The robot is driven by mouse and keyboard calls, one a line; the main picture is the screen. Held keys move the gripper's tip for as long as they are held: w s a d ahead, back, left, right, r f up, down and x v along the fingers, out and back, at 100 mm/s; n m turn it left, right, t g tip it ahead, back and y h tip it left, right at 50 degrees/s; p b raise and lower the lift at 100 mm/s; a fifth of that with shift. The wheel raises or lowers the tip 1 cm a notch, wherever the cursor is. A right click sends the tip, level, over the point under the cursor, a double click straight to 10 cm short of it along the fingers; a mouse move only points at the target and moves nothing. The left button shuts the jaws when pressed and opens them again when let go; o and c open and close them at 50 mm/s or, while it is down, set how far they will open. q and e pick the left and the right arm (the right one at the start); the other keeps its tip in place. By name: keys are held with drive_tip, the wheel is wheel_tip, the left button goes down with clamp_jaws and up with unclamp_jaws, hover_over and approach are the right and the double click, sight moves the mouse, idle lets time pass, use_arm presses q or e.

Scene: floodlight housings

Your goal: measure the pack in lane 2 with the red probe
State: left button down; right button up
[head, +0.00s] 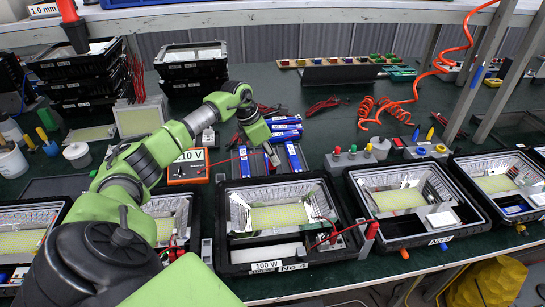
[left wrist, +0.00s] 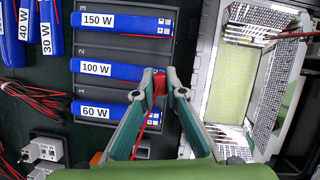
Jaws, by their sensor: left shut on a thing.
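My left gripper (head: 272,160) is over the pack rack at mid-table. In the left wrist view, its fingers (left wrist: 166,84) are shut on a red probe (left wrist: 159,85) with a red lead trailing down. The rack (left wrist: 125,49) has lanes marked 3, 2 and, by position, 1. The blue 100 W pack (left wrist: 100,69) lies in lane 2, between the 150 W pack (left wrist: 115,21) and the 60 W pack (left wrist: 100,112). The probe is at the right end of the 100 W pack; whether it touches is unclear. An orange meter (head: 187,174) appears to read 10 V. My right gripper is not in view.
An open housing crate (head: 268,269) with a yellow LED panel stands just in front of the rack. More such crates line the table's front edge. Several blue packs (head: 285,128) lie behind the rack. Black crates (head: 75,70) are stacked at the back left.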

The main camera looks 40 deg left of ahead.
use_arm(q)
drive_tip(key=shift+r+p, duration=1.95)
drive_tip(key=shift+r, duration=1.25)
